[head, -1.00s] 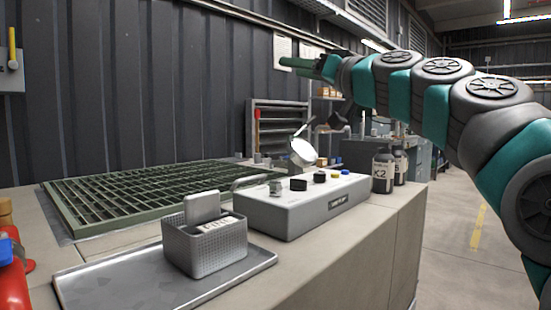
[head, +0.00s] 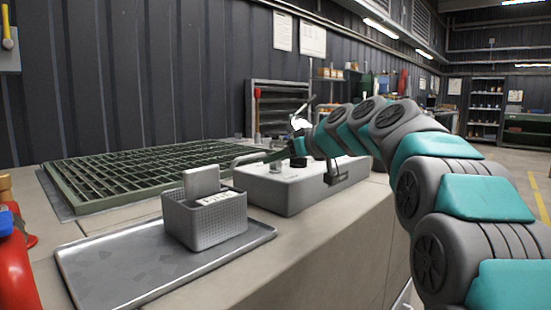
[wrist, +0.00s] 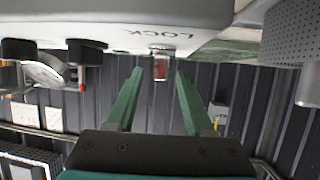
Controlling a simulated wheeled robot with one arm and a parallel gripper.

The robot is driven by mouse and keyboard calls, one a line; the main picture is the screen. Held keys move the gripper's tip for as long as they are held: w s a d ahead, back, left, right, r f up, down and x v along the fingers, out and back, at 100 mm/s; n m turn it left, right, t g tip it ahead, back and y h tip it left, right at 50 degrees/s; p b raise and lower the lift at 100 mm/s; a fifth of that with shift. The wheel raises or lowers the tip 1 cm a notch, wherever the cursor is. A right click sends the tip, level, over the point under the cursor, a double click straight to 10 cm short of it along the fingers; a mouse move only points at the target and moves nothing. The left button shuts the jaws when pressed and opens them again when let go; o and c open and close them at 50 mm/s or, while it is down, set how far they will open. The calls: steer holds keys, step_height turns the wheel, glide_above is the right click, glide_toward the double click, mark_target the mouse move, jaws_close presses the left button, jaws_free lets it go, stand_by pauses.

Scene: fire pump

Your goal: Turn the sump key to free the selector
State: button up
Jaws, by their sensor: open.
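The grey control box (head: 275,192) stands on the bench. In the wrist view its panel (wrist: 110,20) fills the top, with the word LOCK upside down. A small reddish-brown and metal piece (wrist: 161,67), which looks like the key, stands out from the panel beside that word. My gripper (wrist: 159,84) is open, with one green finger on each side of the piece's line; I cannot tell whether they touch it. Black knobs (wrist: 85,50) stand to the left, one with a red mark; I cannot tell which is the selector.
A metal tray (head: 95,270) holds a mesh basket (head: 207,222) with a grey slab and a labelled white piece, left of the box. A green floor grating (head: 130,172) lies behind. The bench front strip is clear.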

steer(key=shift+x, duration=0.85)
steer(key=shift+c, duration=0.2)
jaws_close()
